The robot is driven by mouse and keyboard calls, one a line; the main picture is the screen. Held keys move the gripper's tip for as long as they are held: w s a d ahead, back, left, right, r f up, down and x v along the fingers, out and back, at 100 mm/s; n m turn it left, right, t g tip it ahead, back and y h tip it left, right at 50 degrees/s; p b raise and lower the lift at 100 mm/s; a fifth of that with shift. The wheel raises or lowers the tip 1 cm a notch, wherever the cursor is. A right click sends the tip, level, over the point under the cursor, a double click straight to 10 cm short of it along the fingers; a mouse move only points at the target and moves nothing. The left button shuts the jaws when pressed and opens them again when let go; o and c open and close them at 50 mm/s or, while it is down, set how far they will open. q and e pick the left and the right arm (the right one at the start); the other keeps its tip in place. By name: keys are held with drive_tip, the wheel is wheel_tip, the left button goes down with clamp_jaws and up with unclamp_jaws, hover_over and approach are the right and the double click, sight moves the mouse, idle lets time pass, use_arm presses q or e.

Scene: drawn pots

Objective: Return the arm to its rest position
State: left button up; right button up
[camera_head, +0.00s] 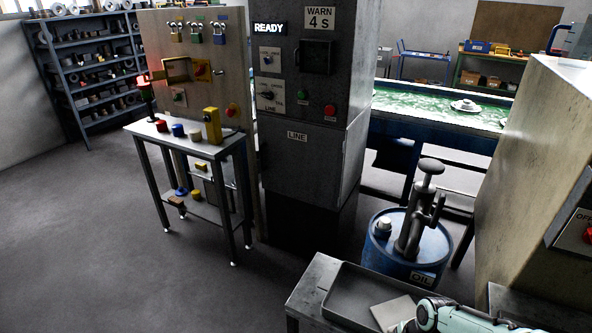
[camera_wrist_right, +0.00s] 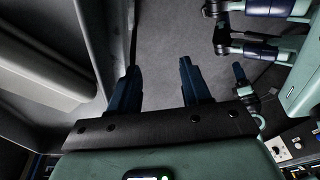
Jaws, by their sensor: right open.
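My right gripper (camera_wrist_right: 159,66) shows in the right wrist view with its two dark fingers spread apart. Nothing is between the fingers, and grey floor lies beyond them. A pale green piece of my own arm (camera_head: 455,318) shows at the bottom right of the head view, over the grey tray. The gripper itself does not show in the head view.
A grey tray (camera_head: 345,305) with a flat light piece (camera_head: 392,313) lies near the arm. A blue oil drum (camera_head: 383,262) with a pump stands behind it. A large cabinet (camera_head: 545,150) is at right. A small table (camera_head: 190,142) stands at left. Floor at left is clear.

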drive_tip(key=s+a+f+m+y+p, duration=0.1)
drive_tip(key=s+a+f+m, duration=0.3)
drive_tip(key=f, duration=0.5)
use_arm(q)
drive_tip(key=r, duration=0.1)
drive_tip(key=w+r+p, duration=0.1)
drive_tip(key=r+p, duration=0.1)
drive_tip(key=r, duration=0.1)
drive_tip(key=shift+w+a+r, duration=0.1)
drive_tip(key=shift+w, duration=0.15)
use_arm(e)
drive_tip(key=s+a+f+m, duration=0.4)
drive_tip(key=s+f+m, duration=0.2)
drive_tip(key=s+m, duration=0.1)
drive_tip(key=s+a+f+m+g, duration=0.1)
drive_tip(key=s+a+f+m, duration=0.4)
drive_tip(key=s+f+m, duration=0.2)
drive_tip(key=shift+s+f+m, duration=0.25)
drive_tip(key=shift+s+m, duration=0.25)
drive_tip(key=shift+s, duration=0.65)
drive_tip(key=shift+a, duration=0.1)
